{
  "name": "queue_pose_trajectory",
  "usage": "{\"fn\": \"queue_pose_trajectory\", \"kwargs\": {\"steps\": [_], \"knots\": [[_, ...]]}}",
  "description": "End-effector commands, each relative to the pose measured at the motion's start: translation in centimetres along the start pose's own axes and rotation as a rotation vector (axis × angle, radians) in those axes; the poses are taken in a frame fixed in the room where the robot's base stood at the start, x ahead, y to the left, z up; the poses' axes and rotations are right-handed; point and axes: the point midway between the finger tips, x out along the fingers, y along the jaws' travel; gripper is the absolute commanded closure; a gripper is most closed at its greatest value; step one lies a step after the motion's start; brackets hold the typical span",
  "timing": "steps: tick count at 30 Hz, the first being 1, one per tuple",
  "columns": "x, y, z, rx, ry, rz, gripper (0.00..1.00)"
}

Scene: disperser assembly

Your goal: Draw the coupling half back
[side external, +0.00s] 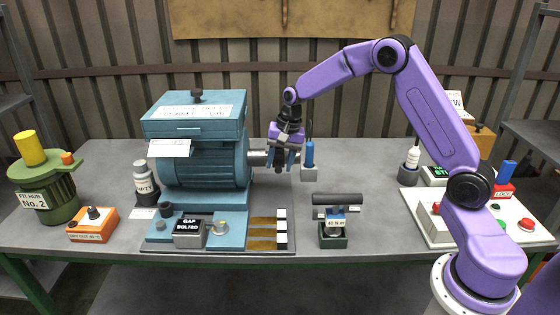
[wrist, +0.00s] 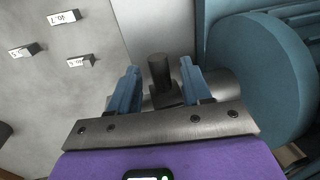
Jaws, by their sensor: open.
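The blue motor (side external: 205,165) stands left of centre in the side view, with a grey metal shaft or hub (side external: 258,158) sticking out of its right end. My gripper (side external: 281,168) is at the end of that shaft and hides most of what is there. In the wrist view my gripper (wrist: 161,88) is open, its two blue fingers on either side of a dark upright stub (wrist: 159,72). The stub stands beside a grey round part (wrist: 222,88) against the motor's blue end face (wrist: 265,75). I cannot tell whether the fingers touch the stub, or where the coupling half's edges are.
A blue-handled tool (side external: 309,154) stands just right of my gripper. A holder with a dark bar (side external: 337,199) is in front to the right. Brass strips with white ends (side external: 266,233) lie before the motor. A green hub (side external: 45,190) is far left; a button panel (side external: 492,225) is right.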

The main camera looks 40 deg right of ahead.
Motion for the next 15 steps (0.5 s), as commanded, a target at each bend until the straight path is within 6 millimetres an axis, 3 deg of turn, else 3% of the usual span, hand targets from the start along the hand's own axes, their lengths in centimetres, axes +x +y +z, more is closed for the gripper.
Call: {"fn": "queue_pose_trajectory", "kwargs": {"steps": [1, 5, 11, 15], "knots": [[0.0, 0.0, 0.0, 0.000, 0.000, 0.000, 0.58], [0.0, 0.0, 0.0, 0.000, 0.000, 0.000, 1.00], [-0.1, 0.2, 0.0, 0.000, 0.000, 0.000, 1.00], [-0.5, 1.8, -0.1, 0.002, -0.001, 0.002, 1.00]]}}
